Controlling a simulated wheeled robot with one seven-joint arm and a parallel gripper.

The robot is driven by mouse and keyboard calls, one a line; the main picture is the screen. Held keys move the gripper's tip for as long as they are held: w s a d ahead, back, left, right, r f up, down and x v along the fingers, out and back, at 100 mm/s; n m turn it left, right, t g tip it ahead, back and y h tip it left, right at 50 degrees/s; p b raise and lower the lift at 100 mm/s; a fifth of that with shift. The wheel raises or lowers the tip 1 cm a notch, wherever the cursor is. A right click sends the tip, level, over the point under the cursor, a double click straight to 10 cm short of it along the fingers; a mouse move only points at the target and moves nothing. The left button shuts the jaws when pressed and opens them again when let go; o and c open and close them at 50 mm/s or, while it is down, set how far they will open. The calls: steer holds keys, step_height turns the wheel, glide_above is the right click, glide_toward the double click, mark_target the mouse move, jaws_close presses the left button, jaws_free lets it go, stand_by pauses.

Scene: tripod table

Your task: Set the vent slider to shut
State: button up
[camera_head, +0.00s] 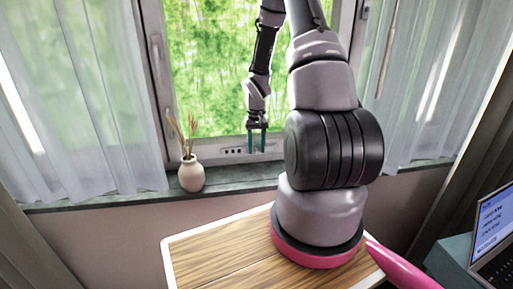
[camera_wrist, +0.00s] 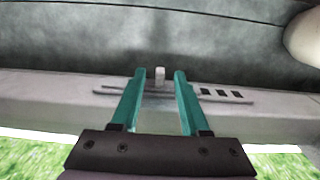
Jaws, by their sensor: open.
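The vent (camera_head: 234,151) is a pale strip with dark openings, low on the window frame just above the sill. In the wrist view the vent's slot plate (camera_wrist: 120,90) runs across the frame, with several dark openings at its right part. A small whitish slider knob (camera_wrist: 160,76) stands out from it, left of the openings. My gripper (camera_head: 257,150) points down in front of the vent. In the wrist view its teal fingers (camera_wrist: 160,72) are open, one on each side of the knob, with gaps visible. Contact cannot be told. The knob is not discernible in the head view.
A cream vase (camera_head: 191,174) with dried stems stands on the dark sill (camera_head: 235,182), left of my gripper; its side shows in the wrist view (camera_wrist: 304,38). Sheer curtains (camera_head: 75,100) hang at both sides. A wooden table (camera_head: 215,248) is in front, a laptop (camera_head: 492,235) at right.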

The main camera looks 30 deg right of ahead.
jaws_close()
stand_by(1.5)
